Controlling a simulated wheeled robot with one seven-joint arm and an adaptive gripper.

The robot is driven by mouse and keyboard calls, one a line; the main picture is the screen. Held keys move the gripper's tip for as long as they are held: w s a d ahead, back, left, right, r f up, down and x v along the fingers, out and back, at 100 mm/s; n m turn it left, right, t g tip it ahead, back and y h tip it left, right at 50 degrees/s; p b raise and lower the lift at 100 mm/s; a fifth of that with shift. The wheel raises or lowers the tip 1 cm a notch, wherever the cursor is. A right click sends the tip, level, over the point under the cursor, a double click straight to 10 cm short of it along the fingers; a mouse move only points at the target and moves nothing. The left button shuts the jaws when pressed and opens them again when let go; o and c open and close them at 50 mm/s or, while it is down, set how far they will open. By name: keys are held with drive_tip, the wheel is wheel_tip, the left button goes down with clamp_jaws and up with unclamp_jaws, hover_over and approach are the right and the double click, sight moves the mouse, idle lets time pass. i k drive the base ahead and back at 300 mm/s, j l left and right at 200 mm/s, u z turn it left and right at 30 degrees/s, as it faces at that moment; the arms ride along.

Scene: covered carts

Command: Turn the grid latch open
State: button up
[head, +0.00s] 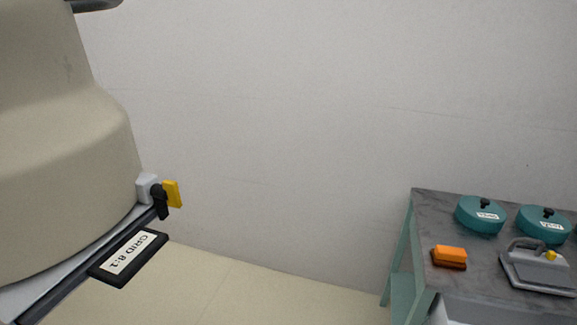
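A latch (159,197) sits at the right edge of a large beige domed cover (60,190) on the left. It has a light grey block (147,187), a dark pivot piece hanging down, and a yellow tab (172,194) sticking out to the right. A black-framed label (128,257) reading "GRID 8:1" sticks out below the cover's rim. The yellow tab stands roughly upright beside the dark piece. My gripper is not in view. The cover's left side is cut off by the frame.
A grey-topped table (440,215) with green legs stands at the right. It holds two teal lidded pots (481,214), an orange-and-brown block (449,257) and a grey handled lid (540,267) with a yellow knob. Bare floor (250,292) lies between cover and table, before a plain wall.

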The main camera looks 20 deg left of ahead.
sight(168, 190)
drive_tip(key=u, duration=1.55)
drive_tip(key=k+j+z, duration=0.1)
drive_tip(key=k, duration=0.15)
